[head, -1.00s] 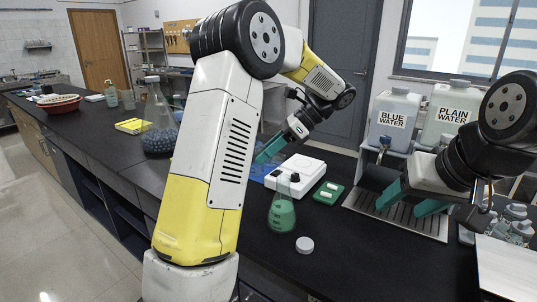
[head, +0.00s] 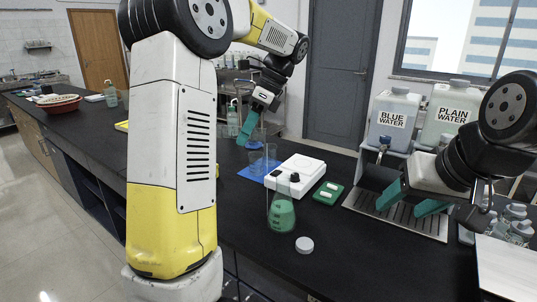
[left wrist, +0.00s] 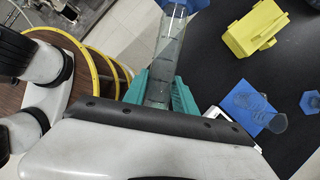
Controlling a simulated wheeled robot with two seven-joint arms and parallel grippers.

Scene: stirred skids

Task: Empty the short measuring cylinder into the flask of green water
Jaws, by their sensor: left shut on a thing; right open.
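The flask of green water (head: 281,214) stands upright on the dark bench, in front of the white device. My left gripper (head: 248,132) is beyond it, above the bench near the blue mat. In the left wrist view the left gripper (left wrist: 160,95) is shut on a clear measuring cylinder (left wrist: 170,48) with a blue end piece. The cylinder's contents are hard to make out, and in the head view it is mostly hidden. My right gripper (head: 410,202) is open and empty over the metal drip tray.
The white device (head: 297,170), green tray (head: 328,194) and white cap (head: 304,244) are around the flask. Water containers (head: 393,118) stand at the right.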

